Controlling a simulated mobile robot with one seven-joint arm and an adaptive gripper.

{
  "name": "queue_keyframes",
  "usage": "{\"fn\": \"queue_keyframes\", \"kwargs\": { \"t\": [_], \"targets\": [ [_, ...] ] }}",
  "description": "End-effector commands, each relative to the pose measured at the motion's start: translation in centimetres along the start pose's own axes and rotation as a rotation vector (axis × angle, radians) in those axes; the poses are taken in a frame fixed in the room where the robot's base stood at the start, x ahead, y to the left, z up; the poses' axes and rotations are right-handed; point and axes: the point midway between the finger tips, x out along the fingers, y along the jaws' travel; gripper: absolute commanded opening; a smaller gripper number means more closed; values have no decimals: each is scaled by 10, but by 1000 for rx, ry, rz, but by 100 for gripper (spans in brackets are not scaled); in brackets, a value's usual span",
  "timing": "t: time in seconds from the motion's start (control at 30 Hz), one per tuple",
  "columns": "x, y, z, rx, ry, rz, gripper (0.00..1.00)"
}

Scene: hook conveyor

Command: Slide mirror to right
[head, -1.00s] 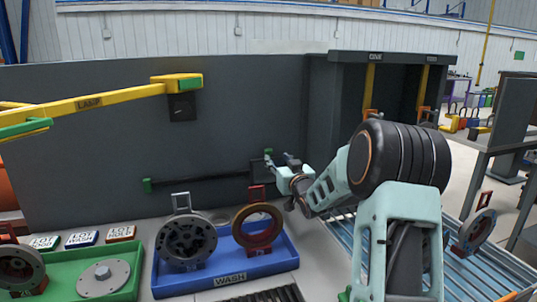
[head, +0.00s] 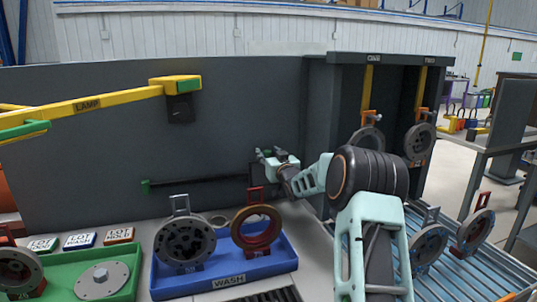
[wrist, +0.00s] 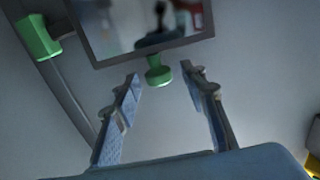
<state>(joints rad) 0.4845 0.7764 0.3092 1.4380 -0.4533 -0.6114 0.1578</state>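The mirror (wrist: 140,25) is a dark-framed reflective panel at the top of the wrist view, with a green knob (wrist: 158,72) at its lower edge. My gripper (wrist: 161,78) is open, its two fingers apart with the knob near their tips, between them; I see no clear contact. In the head view my gripper (head: 272,158) is at the back wall, by the right part of a dark rail (head: 205,180). There it largely hides the mirror. A green end block (head: 146,187) marks the rail's left end and a green block (wrist: 38,38) shows upper left in the wrist view.
A blue WASH tray (head: 228,281) with two ring-shaped parts stands below the rail. A green tray (head: 122,289) is at lower left. A yellow LAMP arm (head: 100,101) reaches in from the left. Parts hang on hooks at right above a slatted bed (head: 455,272).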

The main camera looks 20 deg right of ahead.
Motion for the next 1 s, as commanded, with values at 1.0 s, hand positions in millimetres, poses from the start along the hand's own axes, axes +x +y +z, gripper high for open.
{"fn": "queue_keyframes", "kwargs": {
  "t": [1.0],
  "targets": [
    [0,42,-1,0,1,3,0]
  ]
}}
